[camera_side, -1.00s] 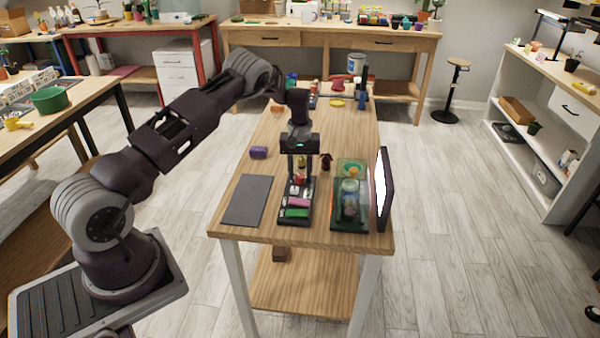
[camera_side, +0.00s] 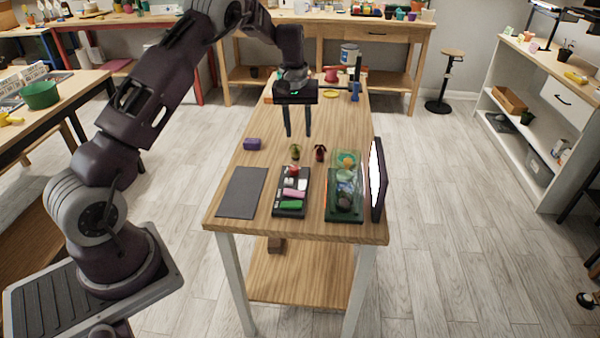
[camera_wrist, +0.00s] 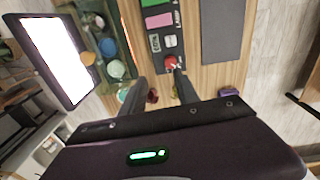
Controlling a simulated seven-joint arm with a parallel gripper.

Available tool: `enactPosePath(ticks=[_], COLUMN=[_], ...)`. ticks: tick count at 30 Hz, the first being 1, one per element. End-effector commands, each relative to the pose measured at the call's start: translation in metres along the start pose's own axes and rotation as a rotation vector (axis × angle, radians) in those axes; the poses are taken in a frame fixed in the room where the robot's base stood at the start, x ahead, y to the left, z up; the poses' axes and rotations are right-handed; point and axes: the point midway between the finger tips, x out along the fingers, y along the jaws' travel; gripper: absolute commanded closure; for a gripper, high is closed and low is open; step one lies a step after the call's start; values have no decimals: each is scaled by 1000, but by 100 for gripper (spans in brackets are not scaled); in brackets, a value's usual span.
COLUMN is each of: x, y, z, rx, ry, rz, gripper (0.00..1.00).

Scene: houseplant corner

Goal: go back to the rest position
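My gripper (camera_side: 297,132) is raised above the wooden table (camera_side: 248,178), over its middle. Its two fingers hang down, clearly apart, with nothing between them. In the wrist view my gripper (camera_wrist: 163,88) also shows spread fingers, with the black tray (camera_wrist: 150,42) and its red item (camera_wrist: 171,62) beyond them. In the side view the black tray (camera_side: 276,207) stands below and in front of the gripper, holding red, white, pink and green items.
A green tray (camera_side: 330,213) with jars stands right of the black tray, beside an upright screen (camera_side: 377,180). A dark mat (camera_side: 242,192), a purple block (camera_side: 252,144) and two small figures (camera_side: 320,152) are near. Blue and red things (camera_side: 331,74) stand at the table's back.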

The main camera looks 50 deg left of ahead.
Motion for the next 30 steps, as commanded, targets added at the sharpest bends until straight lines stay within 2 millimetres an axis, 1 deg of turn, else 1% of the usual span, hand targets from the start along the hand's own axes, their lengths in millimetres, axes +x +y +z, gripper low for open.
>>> enactPosePath(ticks=[1, 2, 3, 5, 6, 8, 9, 10, 11, 12, 15, 18, 21, 22, 30], x=[-45, -70, -100, -141, -164, -193, -207, -216, -222, -226, -224, -213, -203, -202, -201], y=[10, 14, 18, 19, 16, 8, 0, -8, -16, -29, -61, -85, -99, -100, -102], z=[21, 37, 61, 101, 130, 175, 206, 228, 250, 278, 334, 366, 380, 382, 384], rx=[40, 70, 114, 189, 241, 328, 387, 432, 479, 539, 669, 757, 802, 809, 813], ry=[24, 36, 53, 82, 102, 136, 161, 182, 204, 235, 309, 369, 400, 406, 407], rz=[39, 59, 85, 120, 140, 165, 179, 187, 191, 196, 192, 180, 168, 167, 165], gripper=[63, 63, 63, 63, 63, 63, 63, 63, 63, 63, 63, 63, 63, 63, 63])
